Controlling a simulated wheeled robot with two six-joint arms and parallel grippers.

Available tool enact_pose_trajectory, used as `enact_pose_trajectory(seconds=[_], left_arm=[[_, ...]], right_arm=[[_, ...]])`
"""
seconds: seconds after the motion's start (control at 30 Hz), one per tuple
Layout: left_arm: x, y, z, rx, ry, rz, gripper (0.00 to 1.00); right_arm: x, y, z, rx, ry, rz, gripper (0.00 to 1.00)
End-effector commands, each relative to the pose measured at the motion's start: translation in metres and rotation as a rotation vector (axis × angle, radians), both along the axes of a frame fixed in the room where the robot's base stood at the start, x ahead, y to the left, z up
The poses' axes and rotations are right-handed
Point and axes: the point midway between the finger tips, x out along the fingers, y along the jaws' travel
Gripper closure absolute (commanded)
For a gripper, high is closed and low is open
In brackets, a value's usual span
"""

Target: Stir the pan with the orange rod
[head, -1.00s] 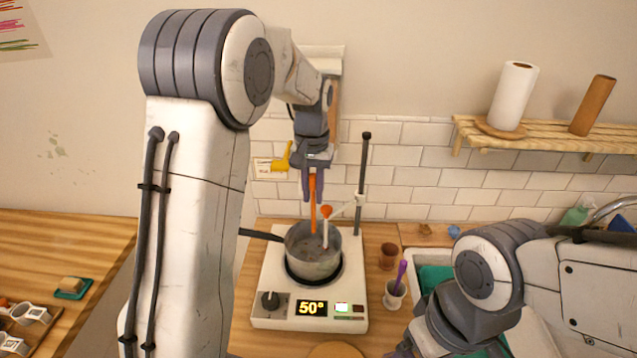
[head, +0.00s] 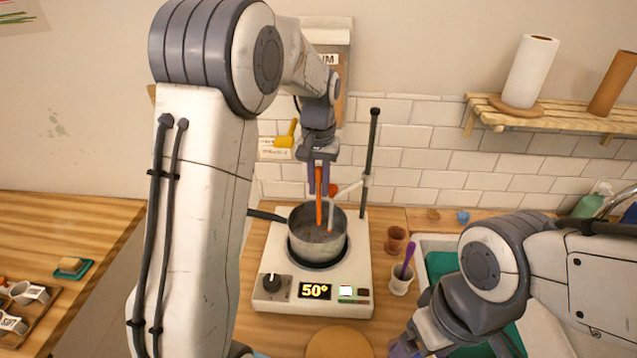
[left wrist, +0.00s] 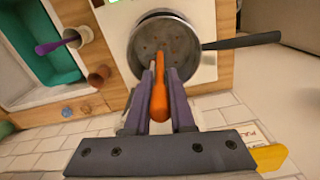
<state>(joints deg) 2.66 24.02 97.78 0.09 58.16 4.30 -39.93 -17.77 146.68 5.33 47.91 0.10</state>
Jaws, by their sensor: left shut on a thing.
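The pan (head: 322,247) is a grey metal saucepan with a dark handle, standing on the hot plate (head: 275,308). It has small specks inside and also shows in the left wrist view (left wrist: 137,48). The orange rod (head: 318,212) points steeply down, its lower end within the pan's opening; whether it touches the bottom I cannot tell. My left gripper (head: 319,185) is above the pan, shut on the rod. The rod also shows between its purple fingers in the left wrist view (left wrist: 159,95). My right gripper (head: 405,347) is partly cut off at the bottom edge.
A thin white probe (head: 345,190) on a dark stand (head: 370,150) reaches into the pan beside the rod. A brown cup (head: 396,240) and a white cup (head: 400,285) with a purple stick stand to the right. The hot plate display reads 50°.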

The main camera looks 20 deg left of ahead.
Motion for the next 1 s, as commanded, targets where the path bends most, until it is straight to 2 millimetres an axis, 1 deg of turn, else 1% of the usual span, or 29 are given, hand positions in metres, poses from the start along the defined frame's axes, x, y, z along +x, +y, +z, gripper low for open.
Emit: enact_pose_trajectory(seconds=[0.03,0.7,0.83,1.0], left_arm=[[0.000,0.000,-0.007,0.000,0.001,0.000,1.00],[0.000,0.000,-0.061,0.000,0.001,0.000,1.00],[0.000,0.000,-0.069,0.000,0.000,0.000,1.00],[0.000,0.000,-0.074,0.000,0.000,0.000,1.00]], right_arm=[[0.000,0.000,-0.005,0.000,0.000,0.000,0.15],[0.000,0.000,-0.038,0.000,0.000,0.000,0.15],[0.000,0.000,-0.043,0.000,0.000,0.000,0.15],[0.000,0.000,-0.046,0.000,0.000,0.001,0.15]])
